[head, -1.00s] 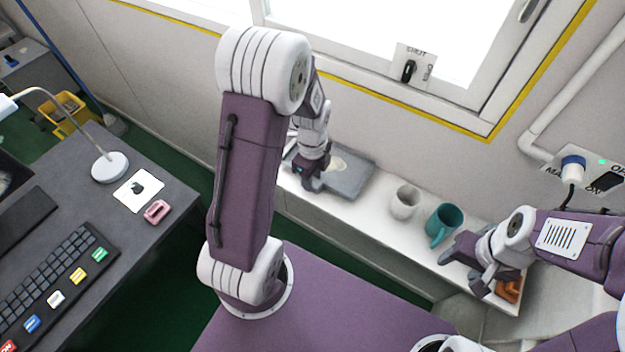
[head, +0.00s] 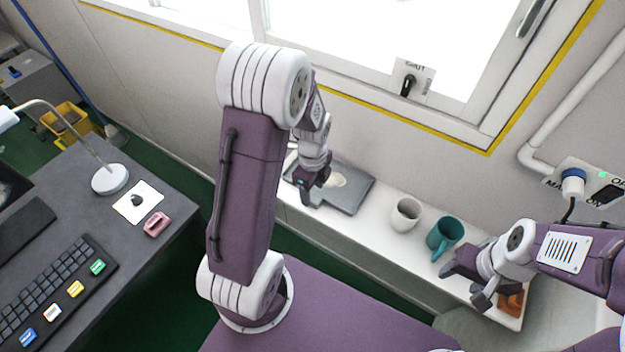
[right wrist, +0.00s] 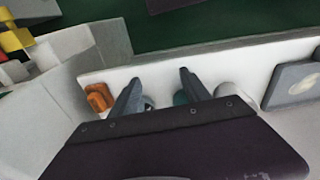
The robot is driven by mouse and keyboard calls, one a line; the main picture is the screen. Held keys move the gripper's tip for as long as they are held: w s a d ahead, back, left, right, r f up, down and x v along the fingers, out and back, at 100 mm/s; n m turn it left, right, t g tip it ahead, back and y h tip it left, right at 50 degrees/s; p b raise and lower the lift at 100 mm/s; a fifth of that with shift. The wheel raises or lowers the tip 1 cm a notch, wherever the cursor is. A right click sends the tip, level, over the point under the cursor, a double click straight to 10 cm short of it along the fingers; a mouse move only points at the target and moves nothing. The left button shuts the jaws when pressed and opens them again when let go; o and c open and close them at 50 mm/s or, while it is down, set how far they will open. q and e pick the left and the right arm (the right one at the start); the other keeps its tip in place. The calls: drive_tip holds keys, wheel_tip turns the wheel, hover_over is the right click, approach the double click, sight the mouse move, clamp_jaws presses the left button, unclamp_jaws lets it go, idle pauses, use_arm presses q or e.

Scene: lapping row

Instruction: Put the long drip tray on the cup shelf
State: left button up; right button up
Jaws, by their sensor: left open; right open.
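The long drip tray (head: 352,196) is a flat grey tray with a pale patch on it. It lies on the white cup shelf (head: 376,232) under the window, toward the shelf's left end. It also shows at the right edge of the right wrist view (right wrist: 290,85). My left gripper (head: 303,198) is open over the tray's left part and hides some of it; I cannot tell whether it touches. My right gripper (head: 458,284) is open above the right end of the shelf, near the teal mug; its fingers also show in the right wrist view (right wrist: 160,88).
A white cup (head: 405,215) and a teal mug (head: 445,236) stand on the shelf right of the tray. An orange-brown object (head: 512,302) is at the shelf's right end. A desk with a keyboard (head: 62,292) and lamp (head: 110,180) is at the left.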

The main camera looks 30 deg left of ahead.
use_arm(q)
wheel_tip(320, 180, up, 10)
drive_tip(key=r+p, duration=0.1)
drive_tip(key=s+d+f+n, duration=0.2)
drive_tip(key=s+n, duration=0.2)
drive_tip(key=n, duration=0.5)
drive_tip(key=s+d+f+n+t, duration=0.1)
drive_tip(key=s+d+f+n, duration=0.1)
drive_tip(key=n, duration=0.8)
drive_tip(key=shift+s+d, duration=0.45)
drive_tip(key=shift+s, duration=0.8)
